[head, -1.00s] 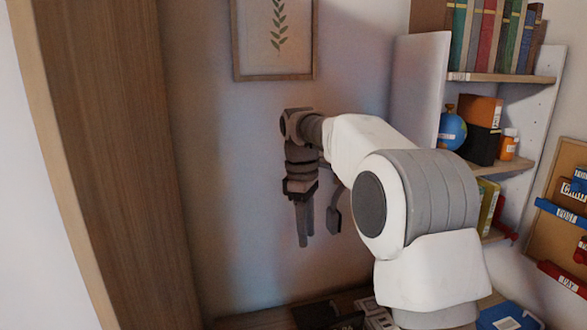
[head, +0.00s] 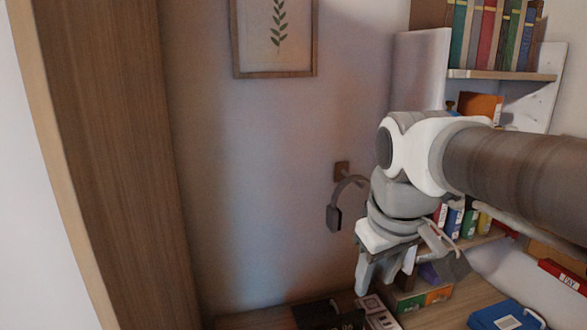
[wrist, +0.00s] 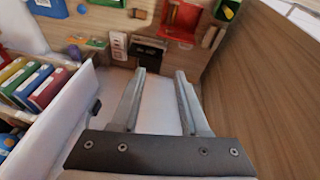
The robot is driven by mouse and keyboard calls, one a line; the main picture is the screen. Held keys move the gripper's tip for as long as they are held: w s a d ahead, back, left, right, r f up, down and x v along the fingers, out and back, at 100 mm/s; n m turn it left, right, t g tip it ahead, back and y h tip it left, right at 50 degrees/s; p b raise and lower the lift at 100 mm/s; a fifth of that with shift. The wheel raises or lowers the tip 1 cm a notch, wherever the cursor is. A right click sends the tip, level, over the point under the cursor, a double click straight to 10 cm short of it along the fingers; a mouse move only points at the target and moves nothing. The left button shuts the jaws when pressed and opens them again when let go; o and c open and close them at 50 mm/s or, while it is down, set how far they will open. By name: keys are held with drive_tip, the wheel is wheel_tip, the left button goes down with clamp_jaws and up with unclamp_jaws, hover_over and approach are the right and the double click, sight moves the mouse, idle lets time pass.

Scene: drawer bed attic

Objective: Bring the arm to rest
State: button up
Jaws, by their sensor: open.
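My gripper (head: 374,280) hangs pointing down in front of the wall in the head view, just right of the dark headphones. In the wrist view my gripper (wrist: 163,75) shows two parallel fingers spread apart with nothing between them. My arm reaches in from the right edge of the head view and bends down at the wrist, covering part of the shelf behind it.
Dark headphones (head: 335,215) hang on a wall hook. A bookshelf (head: 500,76) with books stands at the right. A desk (head: 455,310) with a blue item (head: 505,316) lies below. A wooden panel (head: 115,150) stands at the left.

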drive_tip(key=s+d+f+m+t, duration=0.2)
drive_tip(key=s+f+m, duration=0.2)
drive_tip(key=s, duration=0.5)
drive_tip(key=shift+f, duration=0.9)
